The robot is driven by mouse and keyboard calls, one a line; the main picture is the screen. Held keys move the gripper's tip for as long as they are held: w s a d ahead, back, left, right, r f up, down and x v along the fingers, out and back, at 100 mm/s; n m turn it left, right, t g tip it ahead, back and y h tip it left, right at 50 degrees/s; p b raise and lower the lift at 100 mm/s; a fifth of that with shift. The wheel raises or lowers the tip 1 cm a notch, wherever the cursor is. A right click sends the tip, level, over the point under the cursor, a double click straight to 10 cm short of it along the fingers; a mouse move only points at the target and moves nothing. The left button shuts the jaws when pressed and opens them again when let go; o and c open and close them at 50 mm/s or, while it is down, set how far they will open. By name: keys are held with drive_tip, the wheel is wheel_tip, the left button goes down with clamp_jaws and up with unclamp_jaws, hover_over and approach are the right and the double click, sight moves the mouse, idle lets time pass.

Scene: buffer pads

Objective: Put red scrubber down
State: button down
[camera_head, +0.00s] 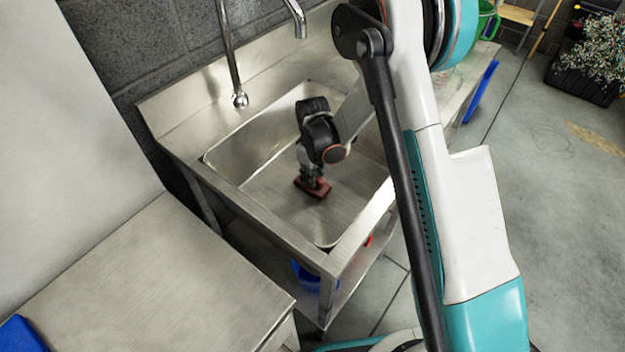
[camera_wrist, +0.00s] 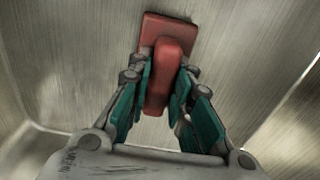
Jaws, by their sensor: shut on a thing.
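The red scrubber (camera_head: 312,188) is inside the steel sink (camera_head: 262,187), low over or on its bottom; I cannot tell whether it touches. In the wrist view the scrubber (camera_wrist: 168,62) has a flat red base and a raised red grip. My gripper (camera_head: 313,178) points down into the sink basin. In the wrist view its two teal-padded fingers (camera_wrist: 162,92) are closed on either side of the raised grip. The base sticks out beyond the fingertips. The underside of the scrubber is hidden.
The sink walls and rim surround my gripper, with bare basin floor around the scrubber. A faucet (camera_head: 236,75) stands at the back of the sink. A steel table (camera_head: 150,280) is at the lower left. A blue container (camera_head: 306,276) sits below the sink.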

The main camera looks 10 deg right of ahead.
drive_tip(key=shift+f, duration=0.25)
drive_tip(key=c, duration=1.4)
unclamp_jaws()
drive_tip(key=shift+c, duration=0.2)
drive_tip(key=s+d+r+m+t+p, duration=0.1)
drive_tip(key=s+d+r+p, duration=0.1)
drive_tip(key=r, duration=1)
drive_tip(key=s+d+r+m+t+p, duration=0.1)
drive_tip(key=s+d+r+p, duration=0.15)
drive_tip(key=r, duration=0.95)
drive_tip(key=s+d+r+m+t, duration=0.2)
drive_tip(key=s+r, duration=0.4)
drive_tip(key=s, duration=0.4)
drive_tip(key=s+d+r+m+t, duration=0.3)
drive_tip(key=s+d+r+m, duration=0.2)
drive_tip(key=s, duration=0.5)
drive_tip(key=shift+s+d+r, duration=0.35)
drive_tip(key=shift+d+r, duration=0.15)
drive_tip(key=shift+r, duration=0.3)
